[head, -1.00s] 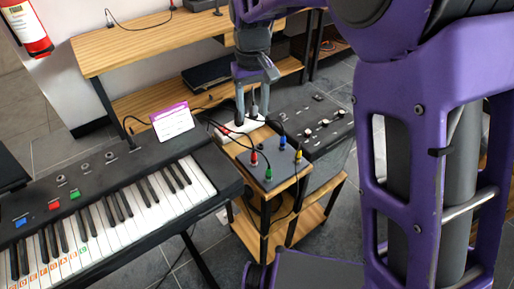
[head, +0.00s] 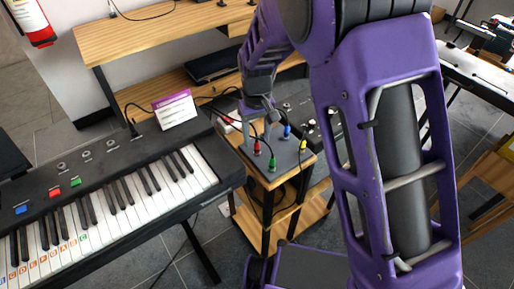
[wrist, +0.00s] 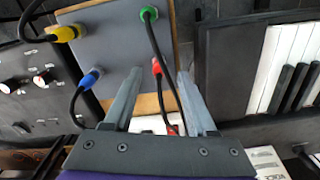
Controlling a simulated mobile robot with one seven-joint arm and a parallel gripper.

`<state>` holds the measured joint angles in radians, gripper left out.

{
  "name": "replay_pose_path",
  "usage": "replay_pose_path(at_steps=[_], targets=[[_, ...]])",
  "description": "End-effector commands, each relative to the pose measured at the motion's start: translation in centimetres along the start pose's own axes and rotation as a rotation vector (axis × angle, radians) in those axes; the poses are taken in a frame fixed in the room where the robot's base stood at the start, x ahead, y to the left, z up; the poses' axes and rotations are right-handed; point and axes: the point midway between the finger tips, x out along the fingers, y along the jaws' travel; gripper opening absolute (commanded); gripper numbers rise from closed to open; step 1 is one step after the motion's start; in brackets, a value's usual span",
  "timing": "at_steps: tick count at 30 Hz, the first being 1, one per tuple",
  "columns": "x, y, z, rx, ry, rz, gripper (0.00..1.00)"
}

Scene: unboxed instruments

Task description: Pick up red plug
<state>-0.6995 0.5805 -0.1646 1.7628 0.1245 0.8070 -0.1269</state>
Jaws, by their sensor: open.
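The red plug (head: 257,147), with a black cable, is on the small dark panel box (head: 286,158) on the wooden stand. In the wrist view, the red plug (wrist: 157,67) shows between the tips of my gripper (wrist: 159,73), near the panel's edge. My gripper (head: 257,128) is open, its fingers pointing down at the panel; I cannot tell whether they touch the plug. A green plug (head: 271,165), a blue plug (head: 287,131) and a yellow plug (head: 303,145) are also on the panel. A second red piece (wrist: 172,130) shows between the fingers nearer the palm.
A keyboard (head: 110,215) stands to the left, with a white and purple card (head: 175,108) on it. A dark device with knobs (wrist: 35,90) lies beyond the panel. Black cables (wrist: 162,45) loop close to my fingers. A wooden shelf (head: 150,38) is behind.

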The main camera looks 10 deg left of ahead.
Motion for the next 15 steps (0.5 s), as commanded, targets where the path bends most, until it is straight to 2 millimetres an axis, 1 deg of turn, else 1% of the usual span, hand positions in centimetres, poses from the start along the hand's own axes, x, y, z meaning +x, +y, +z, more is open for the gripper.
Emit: replay_pose_path(at_steps=[1,6,8,13,14,15], targets=[[1.0,0.1,0.1,0.0,-0.005,0.001,0.57],[3.4,0.1,0.0,0.001,-0.004,0.001,0.57],[3.7,0.1,0.0,0.001,-0.002,0.0,0.57],[3.7,0.1,-0.1,0.001,-0.001,0.0,0.57],[3.7,0.1,-0.1,0.001,-0.001,0.0,0.55],[3.7,0.1,-0.1,0.001,-0.001,0.0,0.48]])
